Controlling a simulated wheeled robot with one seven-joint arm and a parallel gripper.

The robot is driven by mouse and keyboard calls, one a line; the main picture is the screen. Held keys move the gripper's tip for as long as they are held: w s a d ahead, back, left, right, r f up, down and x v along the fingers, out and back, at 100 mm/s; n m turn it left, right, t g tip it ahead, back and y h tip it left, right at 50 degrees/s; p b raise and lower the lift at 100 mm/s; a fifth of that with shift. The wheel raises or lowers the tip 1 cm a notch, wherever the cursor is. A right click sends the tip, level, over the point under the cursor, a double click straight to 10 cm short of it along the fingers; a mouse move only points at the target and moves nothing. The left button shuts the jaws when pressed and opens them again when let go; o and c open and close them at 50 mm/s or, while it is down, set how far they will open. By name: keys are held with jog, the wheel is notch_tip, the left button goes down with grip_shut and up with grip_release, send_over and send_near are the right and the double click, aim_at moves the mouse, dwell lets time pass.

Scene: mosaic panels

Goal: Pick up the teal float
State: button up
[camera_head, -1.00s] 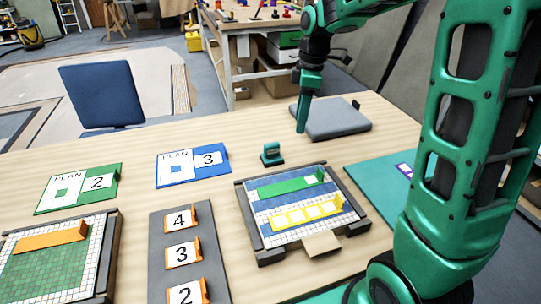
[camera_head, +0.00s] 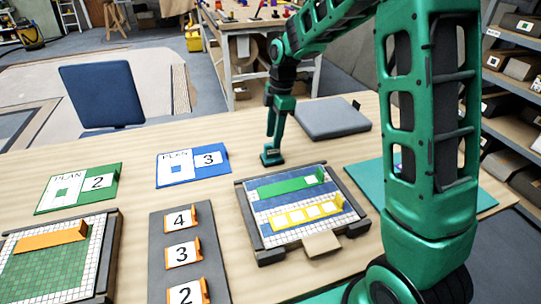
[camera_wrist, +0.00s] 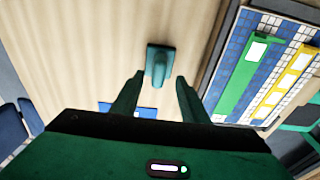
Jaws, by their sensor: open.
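The teal float (camera_head: 271,157) stands on the wooden table just behind the mosaic panel with the green and yellow strips. In the wrist view the float (camera_wrist: 159,65) lies just beyond my fingertips, roughly centred between them, with its handle facing the camera. My gripper (camera_head: 272,137) is above the float in the head view and partly overlaps it there. In the wrist view my gripper (camera_wrist: 160,78) is open, with nothing between its fingers. I cannot tell the exact height gap to the float.
The framed mosaic panel (camera_head: 243,208) is close in front of the float. A blue plan card (camera_head: 175,172) stands to its left, and a grey pad (camera_head: 333,118) lies behind to the right. Bare table (camera_head: 140,150) surrounds the float's left side.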

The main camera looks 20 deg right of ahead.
jog(key=f, duration=0.4)
jog(key=shift+w+a+f, duration=0.2)
jog(key=shift+a, duration=0.05)
grip_shut()
jog(key=shift+r, duration=0.2)
notch_tip(320, 180, up, 4)
jog(key=shift+r, duration=0.1)
jog(key=s+a+r, duration=0.6)
jog(key=a, duration=0.4)
jog(key=shift+r, duration=0.25)
jog(key=c, duration=1)
grip_release()
